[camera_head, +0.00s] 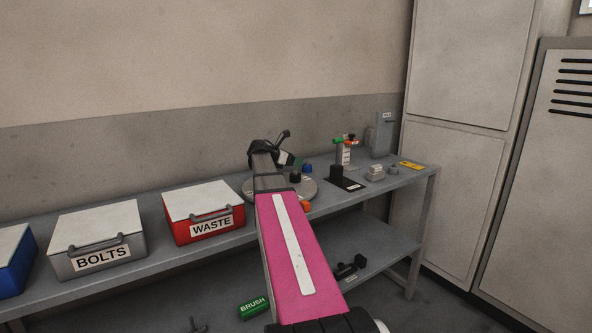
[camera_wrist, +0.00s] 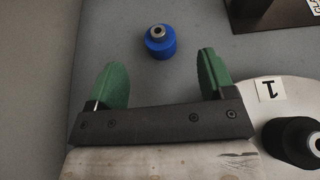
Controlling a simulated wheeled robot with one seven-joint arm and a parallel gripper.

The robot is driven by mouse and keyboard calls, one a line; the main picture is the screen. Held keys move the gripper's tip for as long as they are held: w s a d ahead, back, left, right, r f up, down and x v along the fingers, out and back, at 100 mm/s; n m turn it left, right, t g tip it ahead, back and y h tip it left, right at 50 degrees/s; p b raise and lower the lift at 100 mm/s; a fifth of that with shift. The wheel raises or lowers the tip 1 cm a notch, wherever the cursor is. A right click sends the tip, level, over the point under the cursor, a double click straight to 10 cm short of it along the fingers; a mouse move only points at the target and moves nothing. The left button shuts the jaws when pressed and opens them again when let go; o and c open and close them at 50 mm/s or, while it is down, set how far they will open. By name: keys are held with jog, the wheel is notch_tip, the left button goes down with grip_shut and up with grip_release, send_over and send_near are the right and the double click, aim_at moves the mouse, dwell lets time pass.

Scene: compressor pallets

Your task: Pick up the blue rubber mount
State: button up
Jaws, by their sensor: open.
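The blue rubber mount (camera_wrist: 160,46) is a short blue cylinder with a metal stud on top. In the wrist view it stands upright on the grey bench, beyond the fingertips and roughly centred between them. In the head view the blue mount (camera_head: 307,168) shows small, just right of my gripper (camera_head: 287,158). In the wrist view my gripper (camera_wrist: 157,78) has its two green fingers spread wide, with nothing between them. The fingers do not touch the mount.
A round grey plate (camera_head: 307,198) beside the gripper carries a black mount (camera_wrist: 290,143) and a label "1" (camera_wrist: 270,90). An orange part (camera_head: 305,206) is at its edge. A black stand (camera_head: 345,182) is to the right. The WASTE box (camera_head: 203,203) is left.

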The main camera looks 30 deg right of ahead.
aim_at(307, 163)
jog(key=x, duration=0.7)
jog(key=shift+w+d, duration=0.15)
jog(key=c, duration=1)
